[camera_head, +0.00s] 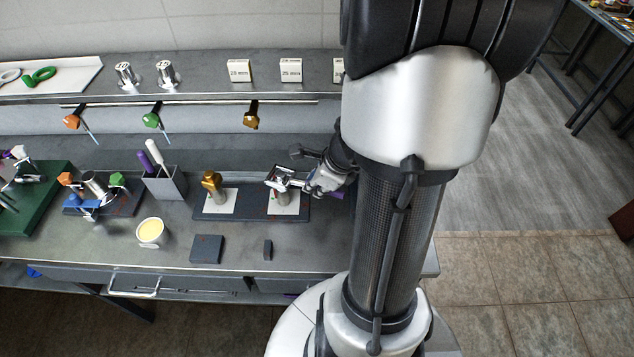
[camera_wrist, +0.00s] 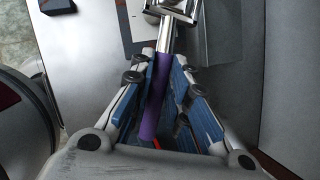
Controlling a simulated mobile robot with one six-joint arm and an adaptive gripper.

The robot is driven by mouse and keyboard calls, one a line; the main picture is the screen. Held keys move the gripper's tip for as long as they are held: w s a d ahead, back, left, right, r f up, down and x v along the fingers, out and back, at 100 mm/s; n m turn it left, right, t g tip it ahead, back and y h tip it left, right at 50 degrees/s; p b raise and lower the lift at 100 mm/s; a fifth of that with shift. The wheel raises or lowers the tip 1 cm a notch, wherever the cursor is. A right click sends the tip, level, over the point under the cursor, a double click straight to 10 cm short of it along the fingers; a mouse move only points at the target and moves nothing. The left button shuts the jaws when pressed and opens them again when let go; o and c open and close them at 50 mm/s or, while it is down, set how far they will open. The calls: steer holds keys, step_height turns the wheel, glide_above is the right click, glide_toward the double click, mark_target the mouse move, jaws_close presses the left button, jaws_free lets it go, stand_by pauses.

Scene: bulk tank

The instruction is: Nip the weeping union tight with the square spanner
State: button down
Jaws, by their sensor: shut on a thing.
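My gripper (camera_head: 322,182) is shut on the purple handle (camera_wrist: 160,95) of the square spanner, seen between blue-lined fingers in the wrist view. The spanner's silver shaft (camera_wrist: 166,35) runs away from the fingers to an open square head (camera_wrist: 172,8) at the top edge. In the head view the spanner head (camera_head: 280,178) is at the top of the right-hand fitting (camera_head: 283,198), on a white card on a dark plate. I cannot tell whether it is seated around the fitting. A brass fitting (camera_head: 211,186) stands on the left card. No leak is discernible.

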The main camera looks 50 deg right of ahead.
steer(key=shift+r+p, duration=2.4)
steer(key=shift+r, duration=0.3)
